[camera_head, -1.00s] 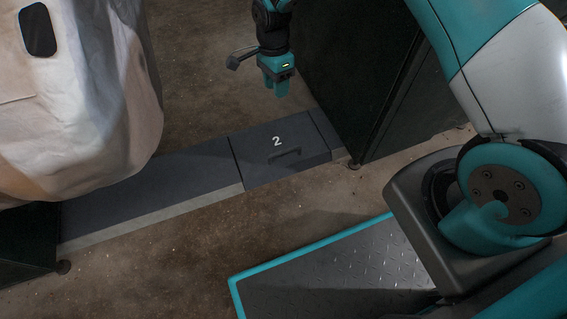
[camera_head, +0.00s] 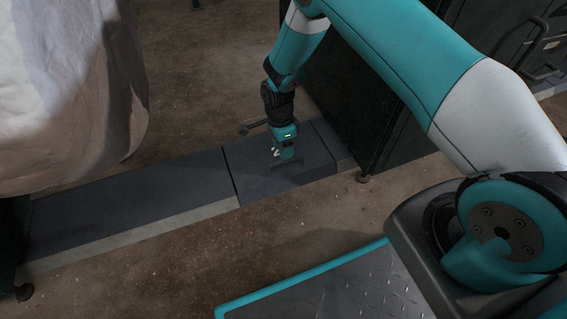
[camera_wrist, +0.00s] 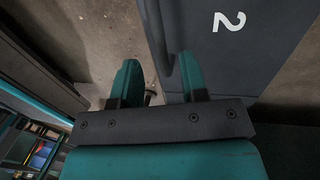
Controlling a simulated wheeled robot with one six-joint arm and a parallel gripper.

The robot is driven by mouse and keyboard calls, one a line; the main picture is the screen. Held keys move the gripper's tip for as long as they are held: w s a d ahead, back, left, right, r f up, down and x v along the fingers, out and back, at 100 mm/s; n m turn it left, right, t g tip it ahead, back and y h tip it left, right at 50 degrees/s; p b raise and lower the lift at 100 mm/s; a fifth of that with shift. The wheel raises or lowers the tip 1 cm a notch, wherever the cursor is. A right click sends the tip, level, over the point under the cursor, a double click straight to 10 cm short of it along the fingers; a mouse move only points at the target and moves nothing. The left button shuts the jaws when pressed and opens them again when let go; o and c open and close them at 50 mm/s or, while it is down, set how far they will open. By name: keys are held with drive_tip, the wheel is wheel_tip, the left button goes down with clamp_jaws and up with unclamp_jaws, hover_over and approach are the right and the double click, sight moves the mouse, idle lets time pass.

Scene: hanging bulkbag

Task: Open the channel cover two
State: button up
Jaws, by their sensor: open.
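Channel cover two (camera_head: 252,172) is a dark grey flat panel in the floor strip, lying closed and flush with its neighbours. Its white "2" is partly hidden behind my gripper in the head view but plain in the wrist view, where the cover (camera_wrist: 265,50) fills the upper right.
A dark cabinet (camera_head: 360,95) stands close to the right of the cover. A large pale bulk bag (camera_head: 65,95) hangs at the left. The channel strip (camera_head: 130,190) runs on leftwards, with bare brown floor (camera_head: 190,235) in front of it.

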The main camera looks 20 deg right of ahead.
drive_tip(key=shift+s+f+b, duration=0.2)
drive_tip(key=shift+f+b, duration=0.15)
drive_tip(key=shift+f, duration=0.55)
drive_tip(key=shift+s+f+b, duration=0.15)
drive_tip(key=shift+f+b, duration=0.2)
drive_tip(key=shift+f, duration=0.55)
